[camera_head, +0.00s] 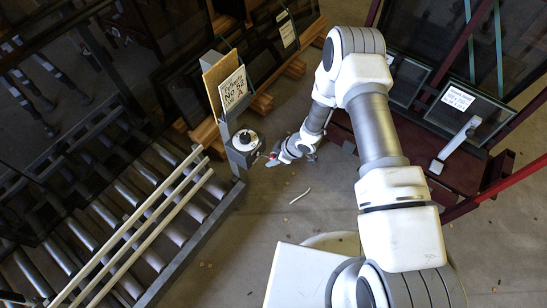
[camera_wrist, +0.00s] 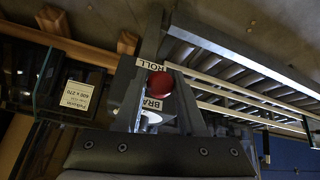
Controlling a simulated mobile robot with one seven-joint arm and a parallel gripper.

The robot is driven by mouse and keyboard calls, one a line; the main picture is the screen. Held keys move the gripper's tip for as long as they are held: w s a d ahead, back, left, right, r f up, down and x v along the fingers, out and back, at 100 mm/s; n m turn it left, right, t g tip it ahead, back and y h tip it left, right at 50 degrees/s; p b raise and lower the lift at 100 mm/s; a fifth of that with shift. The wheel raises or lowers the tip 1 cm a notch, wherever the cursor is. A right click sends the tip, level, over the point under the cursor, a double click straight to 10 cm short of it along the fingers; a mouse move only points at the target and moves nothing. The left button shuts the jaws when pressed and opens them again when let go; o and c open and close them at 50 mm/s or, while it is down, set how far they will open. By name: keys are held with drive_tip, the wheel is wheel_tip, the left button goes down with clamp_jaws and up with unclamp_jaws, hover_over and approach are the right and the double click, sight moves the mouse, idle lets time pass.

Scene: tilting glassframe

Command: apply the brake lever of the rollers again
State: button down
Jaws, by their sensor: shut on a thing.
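The brake lever's red knob (camera_wrist: 158,85) shows in the wrist view, between two white labels reading "ROLL" (camera_wrist: 149,48) and "BRA…" (camera_wrist: 153,104). The lever's shaft is mostly hidden. My gripper (camera_head: 272,160) is at the grey post (camera_head: 238,160) by the near end of the roller conveyor (camera_head: 150,205). It is shut on the brake lever; the exact contact is small and dark in both views. In the wrist view, the dark gripper body fills the bottom edge.
A round white-topped unit (camera_head: 245,140) sits on the post, with a sign board (camera_head: 231,90) above it. Dark glass frames stand at the upper left and right. A white strip (camera_head: 300,196) lies on open floor.

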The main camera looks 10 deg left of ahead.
drive_tip(key=shift+w, duration=0.1)
drive_tip(key=c, duration=0.5)
unclamp_jaws()
drive_tip(key=shift+r, duration=0.15)
drive_tip(key=p+v, duration=0.4)
drive_tip(key=v, duration=1.3)
drive_tip(key=shift+d, duration=0.15)
